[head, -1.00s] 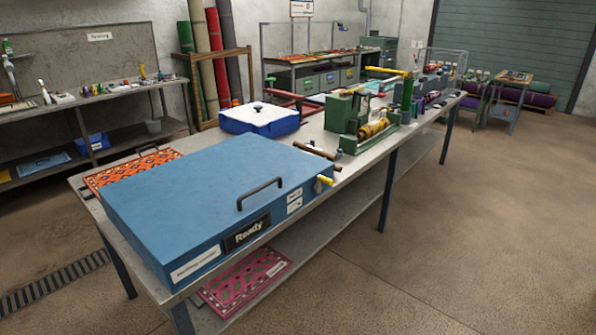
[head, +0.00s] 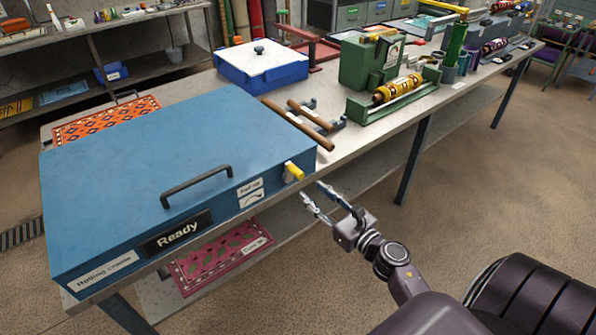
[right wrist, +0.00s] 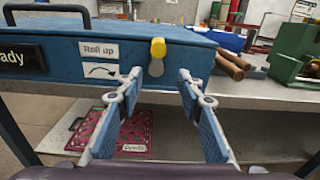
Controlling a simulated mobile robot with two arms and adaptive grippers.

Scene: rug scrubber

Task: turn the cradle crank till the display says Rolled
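The blue rolling cradle (head: 150,165) sits on the near end of the long table. Its black display (head: 178,234) reads "Ready". The yellow-handled crank (head: 293,171) sticks out of its front face, beside a "Roll up" label with a curved arrow (head: 250,193). In the right wrist view the yellow crank knob (right wrist: 158,47) is ahead, just above and between the fingertips. My right gripper (head: 315,194) is open and empty, in front of and slightly below the crank, apart from it. In the right wrist view its fingers (right wrist: 168,75) are spread. My left gripper is not in view.
Brown rollers (head: 297,124) lie right of the cradle. A blue box with a white top (head: 262,65) and a green machine with a yellow roller (head: 398,88) stand farther back. A pink rug (head: 222,256) lies on the lower shelf. The floor in front is free.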

